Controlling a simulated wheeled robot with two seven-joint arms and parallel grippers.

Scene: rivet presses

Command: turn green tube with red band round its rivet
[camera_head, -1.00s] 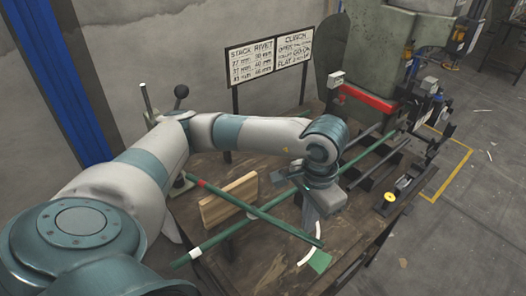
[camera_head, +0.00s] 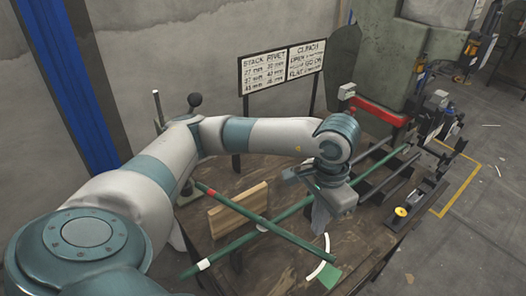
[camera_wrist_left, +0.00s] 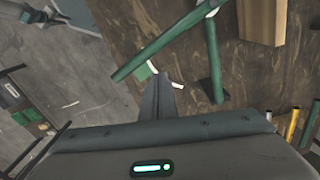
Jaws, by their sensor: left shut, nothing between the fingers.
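The green tube with the red band (camera_head: 285,234) lies slantwise on the bench in the head view, its red band near the upper left end. It crosses a green tube with white bands (camera_head: 225,249), and a white spot shows at the crossing. The rivet itself is too small to tell. My left gripper (camera_head: 320,230) is shut and empty, pointing down near the red-banded tube's lower right end, apart from it as far as I can tell. In the left wrist view, the shut fingers (camera_wrist_left: 158,98) are beside the free end of a green tube (camera_wrist_left: 150,55). My right gripper is not in view.
A wooden block (camera_head: 236,209) stands beside the crossing. A white arc mark (camera_head: 319,268) and a green patch (camera_head: 330,277) lie by the tube end. A sign (camera_head: 283,68) and a green press with a red bar (camera_head: 378,110) stand behind. Dark rails (camera_head: 392,180) are at right.

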